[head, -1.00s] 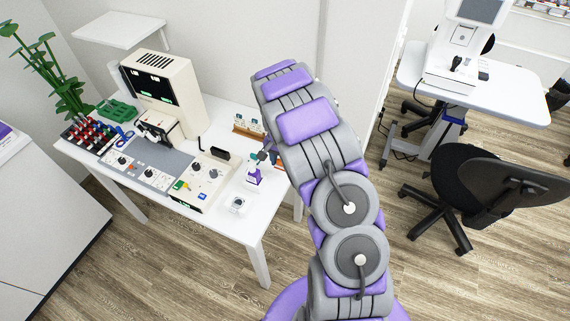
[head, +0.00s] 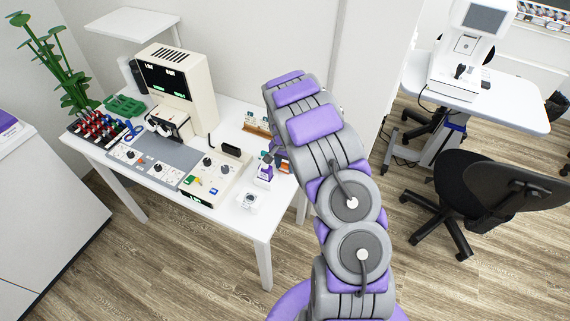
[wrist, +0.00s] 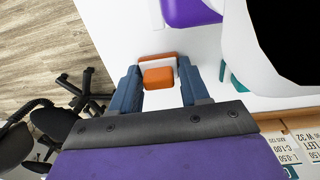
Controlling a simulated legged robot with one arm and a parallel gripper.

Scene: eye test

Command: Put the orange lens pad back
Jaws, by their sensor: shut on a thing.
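The orange lens pad (wrist: 158,78) is a small rounded block between the two blue fingers of my gripper (wrist: 160,88) in the wrist view. My gripper is shut on it. An orange-brown bar (wrist: 158,57) shows just beyond the pad; I cannot tell whether they touch. In the head view my gripper (head: 274,158) is over the right end of the white table (head: 235,232), mostly hidden behind my arm. A white and purple bottle (head: 264,172) stands close to it on the left.
A small white container (head: 248,201), a control box (head: 212,178) and a rack of bottles (head: 257,125) are near my gripper. A large beige instrument (head: 177,85) stands farther left. A black chair (head: 485,185) is on the right. Printed labels (wrist: 293,143) show in the wrist view.

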